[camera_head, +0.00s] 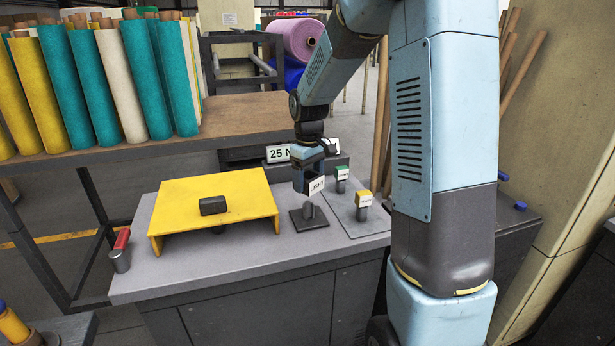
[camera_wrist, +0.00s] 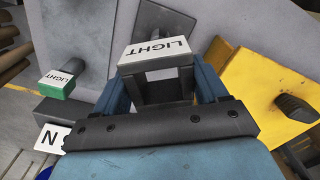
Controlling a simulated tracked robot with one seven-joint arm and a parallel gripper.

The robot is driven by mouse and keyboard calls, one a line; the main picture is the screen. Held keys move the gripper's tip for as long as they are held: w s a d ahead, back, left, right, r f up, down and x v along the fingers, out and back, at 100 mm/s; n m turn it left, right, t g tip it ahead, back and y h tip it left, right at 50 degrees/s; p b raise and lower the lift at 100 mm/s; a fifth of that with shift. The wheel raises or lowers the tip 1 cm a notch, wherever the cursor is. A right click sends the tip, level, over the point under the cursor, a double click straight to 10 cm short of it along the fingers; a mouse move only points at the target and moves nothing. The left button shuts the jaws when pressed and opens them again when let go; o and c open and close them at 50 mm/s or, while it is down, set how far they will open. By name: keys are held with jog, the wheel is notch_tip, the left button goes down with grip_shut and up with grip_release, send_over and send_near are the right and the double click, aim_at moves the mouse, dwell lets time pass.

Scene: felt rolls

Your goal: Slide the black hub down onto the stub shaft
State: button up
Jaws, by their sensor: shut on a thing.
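My gripper (camera_head: 307,180) is shut on the black hub, whose white tag reading LIGHT (camera_head: 317,185) faces out in the head view. In the wrist view the dark hub (camera_wrist: 163,84) sits between my two blue fingers (camera_wrist: 160,95), tag outermost. The stub shaft (camera_head: 309,211) stands upright on a dark square base plate (camera_head: 318,223) on the bench. The held hub is above it and looks apart from it.
A yellow stand (camera_head: 255,203) with a black block (camera_head: 212,205) is at left.

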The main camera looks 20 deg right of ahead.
aim_at(309, 203)
jog(key=shift+f, duration=1.9)
jog(key=shift+f, duration=0.2)
jog(key=shift+f, duration=1.8)
jog(key=shift+f, duration=1.05)
jog(key=o, duration=1.2)
jog(key=shift+o, duration=0.2)
notch_tip(309, 203, up, 14)
jog(key=shift+f, duration=0.2)
